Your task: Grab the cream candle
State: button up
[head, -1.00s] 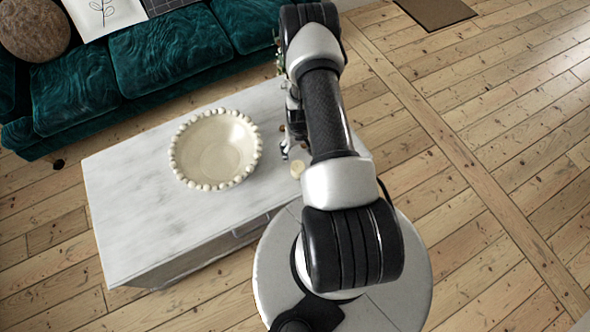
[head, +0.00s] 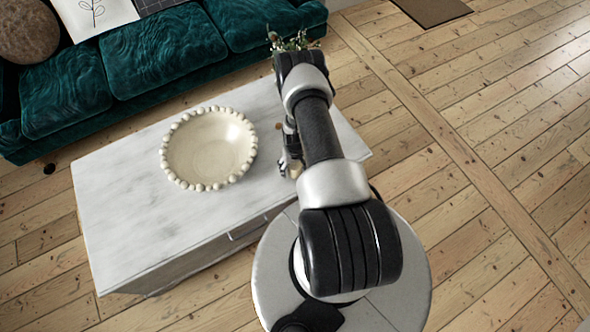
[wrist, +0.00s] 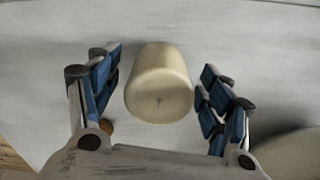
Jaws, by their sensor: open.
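The cream candle (wrist: 160,85) stands on the white table (head: 120,200). In the wrist view it is between the two blue-padded fingers of my gripper (wrist: 158,90), with a gap on each side. My gripper is open. In the head view my gripper (head: 290,165) is low over the right part of the table, and only a small part of the candle (head: 296,171) shows beside it, the rest hidden by my arm.
A cream beaded bowl (head: 209,148) sits on the table to the left of my gripper; its edge also shows at the lower right of the wrist view (wrist: 295,155). A plant (head: 292,42) shows behind my arm. A green sofa (head: 160,50) stands behind the table.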

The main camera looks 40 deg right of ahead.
jog(key=shift+f, duration=0.45)
jog(key=shift+r, duration=0.1)
jog(key=shift+c, duration=0.6)
jog(key=c, duration=1.2)
jog(key=shift+o, duration=0.2)
jog(key=shift+r, duration=0.1)
